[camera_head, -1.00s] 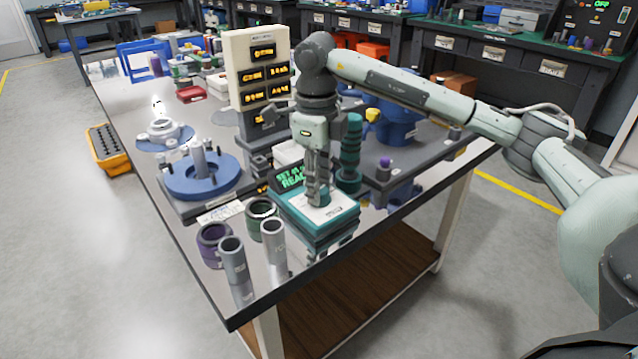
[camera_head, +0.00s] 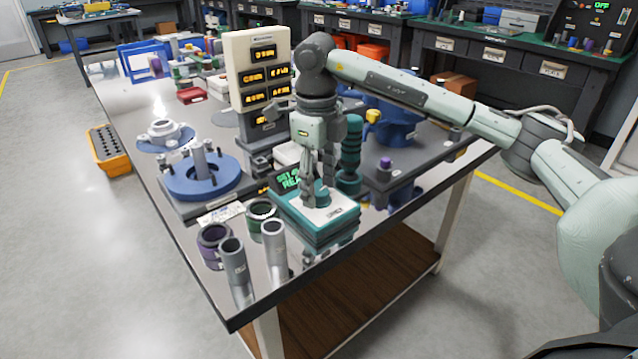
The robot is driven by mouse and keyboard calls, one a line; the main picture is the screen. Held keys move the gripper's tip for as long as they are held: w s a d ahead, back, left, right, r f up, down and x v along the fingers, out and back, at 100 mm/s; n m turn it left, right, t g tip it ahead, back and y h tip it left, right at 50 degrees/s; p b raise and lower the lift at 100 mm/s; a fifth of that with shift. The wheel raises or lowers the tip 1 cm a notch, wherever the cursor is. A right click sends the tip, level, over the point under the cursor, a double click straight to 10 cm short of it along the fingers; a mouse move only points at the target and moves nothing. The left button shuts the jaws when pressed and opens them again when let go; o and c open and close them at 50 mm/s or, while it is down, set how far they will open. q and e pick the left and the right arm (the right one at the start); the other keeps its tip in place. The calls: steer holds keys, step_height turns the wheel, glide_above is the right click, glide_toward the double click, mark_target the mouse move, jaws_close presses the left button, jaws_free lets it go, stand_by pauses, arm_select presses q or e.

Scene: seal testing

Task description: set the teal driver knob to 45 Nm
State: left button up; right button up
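The teal driver base (camera_head: 340,216) with a pale top sits at the table's front right edge. Its teal knob (camera_head: 322,196) stands on that top. A small dark display (camera_head: 288,178) with green text stands behind it; only part reads, like "SET" and "REA...", and the set value is not legible. My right gripper (camera_head: 318,193) points straight down over the knob. Its fingers are spread, with the knob showing between and below them; whether a finger touches it is unclear. A teal and dark driver (camera_head: 351,150) stands upright just behind the gripper. My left gripper is out of view.
Two grey cylinders (camera_head: 274,248) and purple and green rings (camera_head: 212,240) stand left of the base. A blue round fixture (camera_head: 203,178) is farther left. A cream sign panel (camera_head: 262,68) with lit labels stands behind. Blue equipment (camera_head: 393,125) is at right.

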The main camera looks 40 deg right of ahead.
mark_target(319, 192)
step_height(319, 192, up, 12)
steer(key=shift+s+a, duration=0.15)
steer(key=shift+a, duration=0.05)
stand_by(0.5)
steer(key=shift+d, duration=0.1)
